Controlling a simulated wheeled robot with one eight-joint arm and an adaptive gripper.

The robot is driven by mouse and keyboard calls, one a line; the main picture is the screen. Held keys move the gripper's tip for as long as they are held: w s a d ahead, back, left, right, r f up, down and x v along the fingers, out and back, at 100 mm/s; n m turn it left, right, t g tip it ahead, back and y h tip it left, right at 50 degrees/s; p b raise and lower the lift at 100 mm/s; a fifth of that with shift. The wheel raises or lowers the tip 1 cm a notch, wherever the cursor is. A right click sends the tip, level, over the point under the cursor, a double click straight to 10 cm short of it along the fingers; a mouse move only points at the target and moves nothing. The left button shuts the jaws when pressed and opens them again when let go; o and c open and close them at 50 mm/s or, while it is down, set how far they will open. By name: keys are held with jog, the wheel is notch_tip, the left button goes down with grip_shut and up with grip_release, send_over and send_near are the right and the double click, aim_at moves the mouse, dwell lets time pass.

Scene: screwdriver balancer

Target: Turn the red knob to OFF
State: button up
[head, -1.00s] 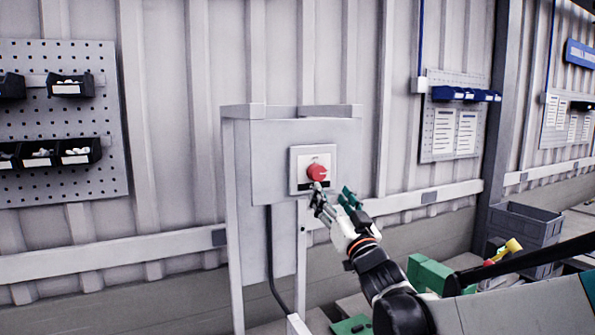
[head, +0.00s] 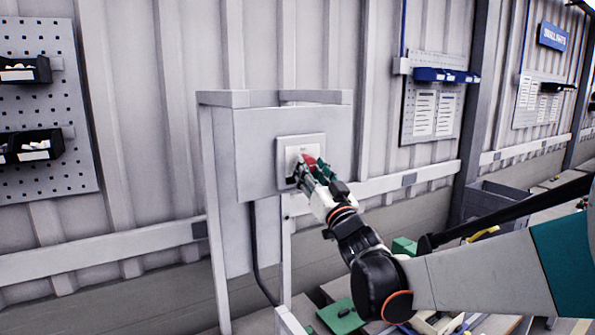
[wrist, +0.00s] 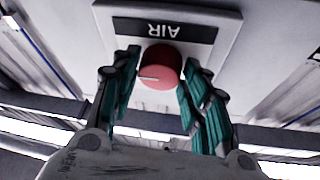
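The red knob (wrist: 160,66) sits on a pale square plate (wrist: 222,30) with a dark label reading AIR, which appears upside down in the wrist view. A light pointer line shows on the knob's face, toward the left in that view. My gripper (wrist: 160,80) is open, with one green-padded finger on each side of the knob. Whether the pads touch it I cannot tell. In the head view the knob (head: 309,160) is partly hidden behind my gripper (head: 312,172). No OFF mark can be read.
The plate is on a grey panel box (head: 255,150) on a stand before a corrugated wall. A pegboard with bins (head: 45,110) is at left. Grey crates (head: 482,200) and green parts (head: 342,315) lie low at right and below.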

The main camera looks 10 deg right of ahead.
jog(key=c, duration=0.3)
jog(key=shift+c, duration=0.2)
